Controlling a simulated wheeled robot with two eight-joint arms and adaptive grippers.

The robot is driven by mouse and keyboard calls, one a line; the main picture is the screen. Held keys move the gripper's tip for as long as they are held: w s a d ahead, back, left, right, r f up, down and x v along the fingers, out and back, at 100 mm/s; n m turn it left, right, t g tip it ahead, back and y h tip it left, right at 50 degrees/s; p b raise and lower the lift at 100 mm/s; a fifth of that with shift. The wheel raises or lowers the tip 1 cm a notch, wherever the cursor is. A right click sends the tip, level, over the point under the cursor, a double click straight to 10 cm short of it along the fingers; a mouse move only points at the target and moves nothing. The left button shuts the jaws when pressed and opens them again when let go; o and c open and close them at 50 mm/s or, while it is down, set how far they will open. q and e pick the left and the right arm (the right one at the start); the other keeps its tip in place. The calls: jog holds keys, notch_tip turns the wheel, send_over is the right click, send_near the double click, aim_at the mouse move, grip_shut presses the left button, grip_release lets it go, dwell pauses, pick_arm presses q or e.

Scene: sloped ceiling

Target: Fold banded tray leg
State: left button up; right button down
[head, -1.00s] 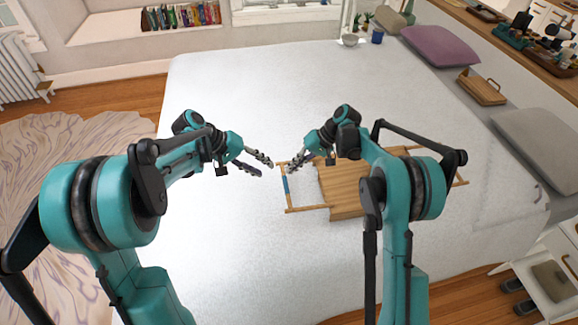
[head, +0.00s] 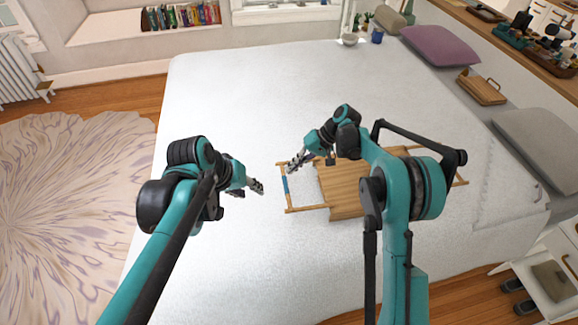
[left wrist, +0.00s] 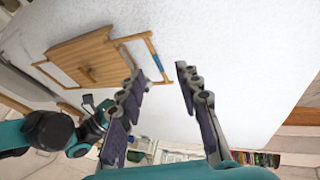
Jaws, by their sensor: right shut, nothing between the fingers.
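A wooden tray (head: 340,186) lies on the white bed, partly hidden behind my right arm. Its banded leg (head: 285,186), a wooden frame with a blue band, sticks out flat from the tray's left end. In the left wrist view the tray (left wrist: 85,58) and the banded leg (left wrist: 153,50) show beyond the fingers. My left gripper (head: 255,189) is open and empty, left of the banded leg and apart from it; its spread fingers (left wrist: 157,80) show in the left wrist view. My right gripper (head: 292,165) is shut and empty, by the far end of the banded leg; contact cannot be told.
The tray's other leg (head: 461,176) shows at its right end, beyond my right arm. The bed (head: 230,90) is clear to the left and behind. A purple pillow (head: 440,46), a grey cushion (head: 538,136) and a small wooden board (head: 482,88) lie along the right side.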

pick_arm(q)
jog(key=s+a+f+m+t+y, duration=0.1)
jog(key=s+m+t+y, duration=0.1)
jog(key=s, duration=0.6)
jog(key=shift+a+f+t+y, duration=0.15)
jog(key=shift+a+t+y, duration=0.1)
jog(key=shift+t+y, duration=0.15)
pick_arm(e)
jog(key=shift+a+f, duration=0.2)
jog(key=shift+f, duration=0.1)
pick_arm(q)
jog(key=shift+w, duration=0.1)
pick_arm(e)
jog(key=v, duration=1.2)
jog(key=shift+s+a+r+h, duration=0.15)
jog(key=shift+a+r+h, duration=0.1)
jog(key=shift+r+h, duration=0.1)
